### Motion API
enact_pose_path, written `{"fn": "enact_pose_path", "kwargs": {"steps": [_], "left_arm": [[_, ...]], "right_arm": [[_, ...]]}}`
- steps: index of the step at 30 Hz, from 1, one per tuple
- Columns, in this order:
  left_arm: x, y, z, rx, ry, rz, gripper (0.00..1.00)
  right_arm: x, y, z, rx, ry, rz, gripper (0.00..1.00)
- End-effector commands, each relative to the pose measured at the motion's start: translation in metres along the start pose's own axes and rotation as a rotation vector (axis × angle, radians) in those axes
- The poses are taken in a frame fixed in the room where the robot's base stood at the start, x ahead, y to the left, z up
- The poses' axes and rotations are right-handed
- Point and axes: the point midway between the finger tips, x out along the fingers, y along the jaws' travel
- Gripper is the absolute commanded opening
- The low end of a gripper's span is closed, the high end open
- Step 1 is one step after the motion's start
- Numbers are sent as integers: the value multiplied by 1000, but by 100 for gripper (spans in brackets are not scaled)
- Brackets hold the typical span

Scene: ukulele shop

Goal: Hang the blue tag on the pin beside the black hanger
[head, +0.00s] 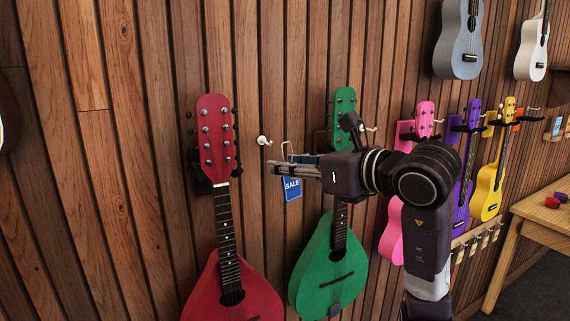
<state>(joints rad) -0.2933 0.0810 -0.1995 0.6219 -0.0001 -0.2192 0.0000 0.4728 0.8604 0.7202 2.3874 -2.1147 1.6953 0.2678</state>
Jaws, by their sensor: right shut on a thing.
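My right gripper (272,167) reaches in from the right, fingers pointing left, and is shut on the blue tag (292,188). The tag reads "SALE" and hangs just below the fingers; its thin wire loop (286,150) stands up above them. A white pin (264,141) sticks out of the wall up and left of the fingertips, apart from the loop. The black hanger (203,184) is left of that pin, mostly hidden behind the red instrument's neck. My left gripper is not in view.
The red instrument (233,280) hangs on the left, the green one (328,265) behind my right arm. Pink (391,235), purple (463,195) and yellow (488,200) ones hang further right. A wooden table (545,213) stands at the right. Bare slatted wall lies left of the red instrument.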

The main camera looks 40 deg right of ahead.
Motion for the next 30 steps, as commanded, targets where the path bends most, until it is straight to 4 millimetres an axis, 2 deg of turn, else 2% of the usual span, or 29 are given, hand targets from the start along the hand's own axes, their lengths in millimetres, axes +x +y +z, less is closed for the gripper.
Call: {"fn": "enact_pose_path", "kwargs": {"steps": [3, 6, 11, 18, 30], "left_arm": [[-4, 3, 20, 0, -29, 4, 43], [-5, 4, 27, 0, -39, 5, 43], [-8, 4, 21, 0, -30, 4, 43], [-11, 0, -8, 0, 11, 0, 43], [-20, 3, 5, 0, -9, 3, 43]], "right_arm": [[7, -2, 1, 1, 2, 1, 18], [13, -3, 1, 1, 2, 1, 18], [22, -6, 2, 1, 2, 1, 18], [36, -9, 4, 1, 2, 1, 18], [59, -16, 7, 1, 1, 1, 18]]}}
